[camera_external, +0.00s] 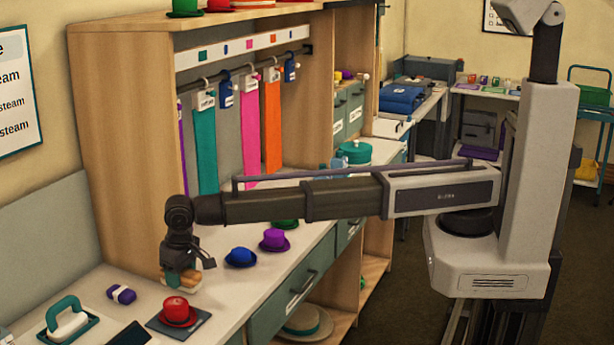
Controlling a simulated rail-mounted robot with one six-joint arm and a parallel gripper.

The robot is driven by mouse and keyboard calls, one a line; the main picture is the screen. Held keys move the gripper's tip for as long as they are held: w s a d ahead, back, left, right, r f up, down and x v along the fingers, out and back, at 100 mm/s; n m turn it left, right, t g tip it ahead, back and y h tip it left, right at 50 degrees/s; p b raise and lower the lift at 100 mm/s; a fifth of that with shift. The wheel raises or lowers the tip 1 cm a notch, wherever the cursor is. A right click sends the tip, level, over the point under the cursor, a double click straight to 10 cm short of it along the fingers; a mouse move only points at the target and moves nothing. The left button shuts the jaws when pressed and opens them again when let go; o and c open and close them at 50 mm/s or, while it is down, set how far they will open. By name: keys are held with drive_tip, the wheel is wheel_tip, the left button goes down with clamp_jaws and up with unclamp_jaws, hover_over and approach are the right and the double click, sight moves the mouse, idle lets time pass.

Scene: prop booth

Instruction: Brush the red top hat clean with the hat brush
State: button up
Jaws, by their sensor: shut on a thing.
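The red top hat (178,309) stands upright on a dark square mat (196,326) near the counter's front edge. My gripper (181,271) points down from the end of the arm, above and behind the hat in the picture. It is shut on a tan, wooden-looking block with a pale underside, which seems to be the hat brush (181,283). The brush is just behind the hat's crown; I cannot tell whether they touch. The fingers partly hide the brush's top.
A blue hat (240,257) and a purple hat (274,240) sit right of my gripper. A purple roll (121,294), a teal-handled white object (68,322) and a dark flat slab (130,334) lie left of the hat. Coloured scarves hang from a rail behind.

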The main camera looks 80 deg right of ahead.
drive_tip(key=shift+f, duration=0.1)
wheel_tip(320, 180, up, 3)
drive_tip(key=p, duration=0.3)
idle(0.3)
